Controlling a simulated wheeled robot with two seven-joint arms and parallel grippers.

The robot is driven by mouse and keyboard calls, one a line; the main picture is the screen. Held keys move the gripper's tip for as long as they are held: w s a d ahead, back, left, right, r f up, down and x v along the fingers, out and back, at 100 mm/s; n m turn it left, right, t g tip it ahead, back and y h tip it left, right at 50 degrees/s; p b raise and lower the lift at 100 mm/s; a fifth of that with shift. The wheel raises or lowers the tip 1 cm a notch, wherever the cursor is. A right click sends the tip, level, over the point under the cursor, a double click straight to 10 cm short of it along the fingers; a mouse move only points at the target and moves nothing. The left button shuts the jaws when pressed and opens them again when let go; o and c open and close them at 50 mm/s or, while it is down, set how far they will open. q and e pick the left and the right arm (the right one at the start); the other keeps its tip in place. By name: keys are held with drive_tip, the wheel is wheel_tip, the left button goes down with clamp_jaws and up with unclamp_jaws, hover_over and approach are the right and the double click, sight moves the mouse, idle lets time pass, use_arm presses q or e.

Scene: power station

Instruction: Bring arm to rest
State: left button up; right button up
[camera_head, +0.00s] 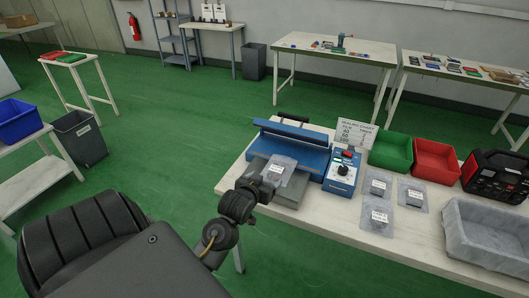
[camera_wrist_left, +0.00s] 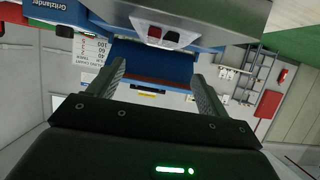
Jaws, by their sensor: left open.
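My left arm reaches from the lower left of the head view to the front edge of the work table (camera_head: 330,222). Its dark wrist and left gripper (camera_head: 259,187) are at the near side of a blue bag sealer (camera_head: 292,146); the fingers are hard to make out there. In the left wrist view the two fingers of the left gripper (camera_wrist_left: 157,70) stand apart with nothing held between them. A clear bag with a white label (camera_head: 280,167) lies on the sealer's grey front shelf, just beyond the gripper. My right gripper is not in view.
A blue control box (camera_head: 342,172), a sign (camera_head: 355,136), green bin (camera_head: 391,151), red bin (camera_head: 436,160), several labelled bags, a grey tray (camera_head: 486,235) and a black-red power unit (camera_head: 495,176) crowd the table. Open green floor (camera_head: 170,140) lies left of it.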

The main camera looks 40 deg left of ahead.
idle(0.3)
use_arm(q)
drive_tip(key=s+d+f+m+g+h, duration=0.25)
drive_tip(key=s+d+f+g, duration=0.25)
drive_tip(key=s+d, duration=0.6)
drive_tip(key=s+d+f+m+g+h, duration=0.3)
drive_tip(key=s+d+f, duration=0.35)
drive_tip(key=s, duration=0.75)
wheel_tip(320, 180, down, 24)
drive_tip(key=g, duration=0.2)
drive_tip(key=s+a+f+g+y, duration=0.1)
drive_tip(key=s+a+f, duration=0.1)
drive_tip(key=s+f, duration=1.4)
drive_tip(key=shift+s+a+f+m+g, duration=0.3)
drive_tip(key=shift+s+a+m, duration=0.05)
drive_tip(key=shift+s, duration=0.5)
